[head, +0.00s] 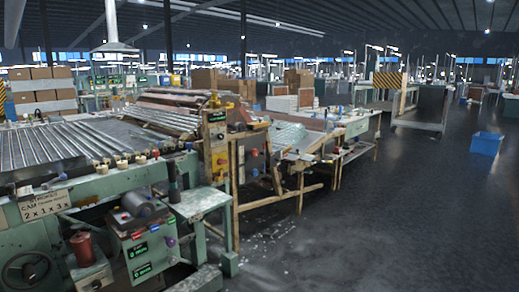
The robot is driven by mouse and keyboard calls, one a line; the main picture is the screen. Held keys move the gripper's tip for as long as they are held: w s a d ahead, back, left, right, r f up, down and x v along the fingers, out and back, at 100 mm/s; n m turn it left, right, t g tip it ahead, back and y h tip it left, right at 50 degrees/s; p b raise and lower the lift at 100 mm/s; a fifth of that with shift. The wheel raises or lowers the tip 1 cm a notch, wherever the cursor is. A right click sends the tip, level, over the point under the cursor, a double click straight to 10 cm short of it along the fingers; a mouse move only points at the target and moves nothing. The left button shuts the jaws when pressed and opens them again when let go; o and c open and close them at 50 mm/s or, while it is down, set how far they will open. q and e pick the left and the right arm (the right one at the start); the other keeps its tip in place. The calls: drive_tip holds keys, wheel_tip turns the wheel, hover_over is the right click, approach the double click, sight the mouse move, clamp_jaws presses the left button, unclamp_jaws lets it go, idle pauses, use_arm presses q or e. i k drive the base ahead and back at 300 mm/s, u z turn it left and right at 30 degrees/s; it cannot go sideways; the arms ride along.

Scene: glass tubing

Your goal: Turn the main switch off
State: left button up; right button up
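I cannot tell which control is the main switch. A green-grey control box (150,254) at the lower left carries small coloured labels, green display-like plates and a purple knob (170,241). A yellowish upright panel (217,152) near the centre left carries several small coloured knobs or buttons, too small to read. Both belong to or stand beside a long green machine (105,187) with rows of glass tubes (60,147) on top. Neither of my grippers is in view.
A small green-grey side table (200,200) stands beside the control box. Wooden-legged benches (310,160) run behind the yellowish panel. A blue bin (486,143) sits on the floor at the right. The dark floor (400,220) at the centre and right is wide and clear.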

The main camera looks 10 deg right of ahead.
sight(219, 161)
drive_tip(key=z, duration=0.8)
drive_tip(key=i, duration=2.65)
drive_tip(key=u, duration=0.85)
